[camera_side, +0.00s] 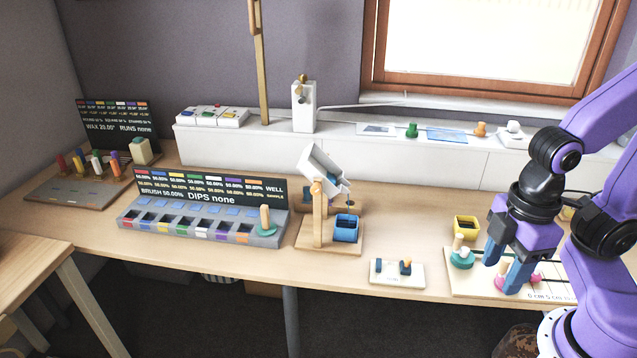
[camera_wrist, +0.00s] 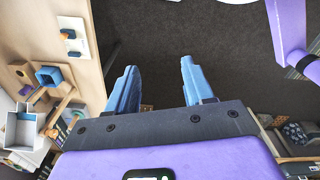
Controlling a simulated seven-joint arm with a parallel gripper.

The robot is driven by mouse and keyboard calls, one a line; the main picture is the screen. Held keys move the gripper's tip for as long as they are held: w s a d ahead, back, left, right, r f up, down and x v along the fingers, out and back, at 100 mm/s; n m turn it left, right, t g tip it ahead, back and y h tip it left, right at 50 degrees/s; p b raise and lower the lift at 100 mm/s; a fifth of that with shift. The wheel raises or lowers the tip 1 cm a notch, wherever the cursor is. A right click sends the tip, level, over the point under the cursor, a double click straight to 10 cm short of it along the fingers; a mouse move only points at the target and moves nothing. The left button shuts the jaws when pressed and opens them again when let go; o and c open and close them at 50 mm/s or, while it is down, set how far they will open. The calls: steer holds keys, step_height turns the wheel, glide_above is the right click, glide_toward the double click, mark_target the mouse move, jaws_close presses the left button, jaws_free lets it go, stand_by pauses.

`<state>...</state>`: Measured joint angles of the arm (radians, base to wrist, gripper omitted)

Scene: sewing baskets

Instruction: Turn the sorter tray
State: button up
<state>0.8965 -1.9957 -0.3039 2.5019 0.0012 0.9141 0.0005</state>
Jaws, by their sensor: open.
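A white open tray (camera_side: 322,163), which looks like the sorter tray, sits tilted on a wooden post stand (camera_side: 318,215) in mid-table. Its lower end is to the right, above a blue square bin (camera_side: 345,230). In the wrist view, the white tray (camera_wrist: 22,130) is at the lower left, with the blue bin (camera_wrist: 48,76) above it. My gripper (camera_side: 502,268) is well to the right of the stand, near the table's front edge. Its blue fingers (camera_wrist: 158,66) are apart, with only dark floor seen between them. Contact with the nearby pink piece cannot be told.
A white plate with dark knobs (camera_side: 398,273) lies between stand and gripper. A pale board (camera_side: 470,287) with a green-based peg (camera_side: 462,256) and pink piece (camera_side: 503,284) is under my gripper. A yellow bin (camera_side: 466,227) stands behind. A grey compartment rack (camera_side: 185,222) is left of the stand.

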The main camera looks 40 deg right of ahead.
steer(key=w+a+f+n+t+h, duration=0.25)
steer(key=w+h, duration=0.35)
steer(key=w, duration=0.7)
steer(key=n+t+h, duration=0.7)
steer(key=n+t, duration=0.3)
steer(key=n, duration=0.2)
glide_toward(315, 192)
steer(key=x, duration=0.9)
steer(key=shift+f, duration=0.1)
jaws_close()
